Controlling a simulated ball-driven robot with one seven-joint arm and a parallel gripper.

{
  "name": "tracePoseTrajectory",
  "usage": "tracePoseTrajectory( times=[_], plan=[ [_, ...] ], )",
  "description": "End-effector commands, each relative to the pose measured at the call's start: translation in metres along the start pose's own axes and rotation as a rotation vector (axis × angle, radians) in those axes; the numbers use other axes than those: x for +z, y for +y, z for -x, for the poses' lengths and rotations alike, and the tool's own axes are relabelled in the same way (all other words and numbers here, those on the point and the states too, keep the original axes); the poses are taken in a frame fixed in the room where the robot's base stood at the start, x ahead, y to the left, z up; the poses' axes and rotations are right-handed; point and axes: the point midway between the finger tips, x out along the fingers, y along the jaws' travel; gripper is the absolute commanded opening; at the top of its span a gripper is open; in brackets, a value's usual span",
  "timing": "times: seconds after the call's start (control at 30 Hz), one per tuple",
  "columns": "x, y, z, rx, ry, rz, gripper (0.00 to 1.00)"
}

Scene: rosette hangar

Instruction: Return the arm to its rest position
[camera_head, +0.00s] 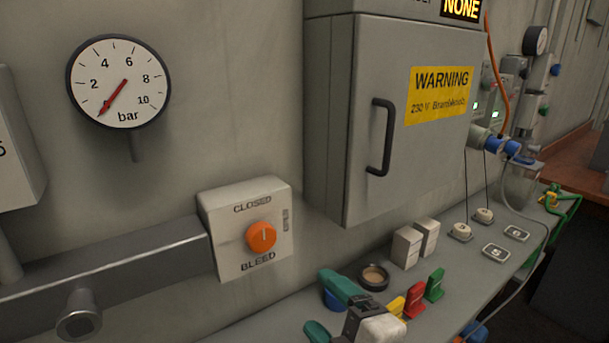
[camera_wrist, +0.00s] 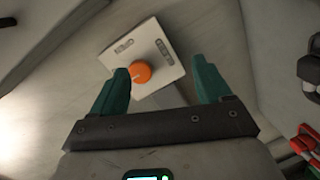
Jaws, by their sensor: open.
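My gripper (camera_head: 319,301) shows at the bottom centre of the head view, in front of the wall and over the shelf's near part. Its two green fingers are apart and nothing is between them. In the wrist view, my gripper (camera_wrist: 160,78) is open and faces a white valve box. The orange knob (camera_wrist: 141,72) on that box appears between the fingers, with a gap from them. In the head view the knob (camera_head: 261,236) sits left of and above my gripper, its white mark about upright between CLOSED and BLEED.
A grey cabinet (camera_head: 410,130) with a black handle juts out above the shelf (camera_head: 455,275). Green, red and yellow clips (camera_head: 416,300), white blocks (camera_head: 408,248) and a round cup (camera_head: 374,276) stand right of my gripper. A gauge (camera_head: 118,82) hangs upper left, its red needle near zero.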

Motion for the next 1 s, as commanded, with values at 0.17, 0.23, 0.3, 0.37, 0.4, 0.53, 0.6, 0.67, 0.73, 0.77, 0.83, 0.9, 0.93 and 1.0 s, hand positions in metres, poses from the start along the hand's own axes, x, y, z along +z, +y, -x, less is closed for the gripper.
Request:
tracePoseTrajectory(
  times=[0.17,0.23,0.3,0.37,0.4,0.53,0.6,0.67,0.73,0.77,0.83,0.9,0.93,1.0],
  plan=[
    [0.077,-0.087,0.033,-0.221,-0.250,-0.363,0.78],
    [0.104,-0.122,0.054,-0.293,-0.368,-0.514,0.78],
    [0.128,-0.156,0.080,-0.354,-0.497,-0.662,0.78],
    [0.145,-0.184,0.106,-0.396,-0.613,-0.785,0.78],
    [0.155,-0.203,0.124,-0.420,-0.695,-0.866,0.78],
    [0.180,-0.256,0.189,-0.465,-0.973,-1.108,0.78],
    [0.187,-0.278,0.223,-0.471,-1.113,-1.215,0.78],
    [0.191,-0.293,0.248,-0.469,-1.220,-1.287,0.78],
    [0.193,-0.305,0.272,-0.460,-1.321,-1.352,0.78],
    [0.193,-0.310,0.280,-0.456,-1.357,-1.373,0.78],
    [0.193,-0.316,0.293,-0.447,-1.415,-1.408,0.78],
    [0.193,-0.319,0.301,-0.441,-1.449,-1.427,0.78],
    [0.193,-0.320,0.302,-0.439,-1.456,-1.431,0.78],
    [0.193,-0.320,0.304,-0.437,-1.462,-1.435,0.78]
  ],
)
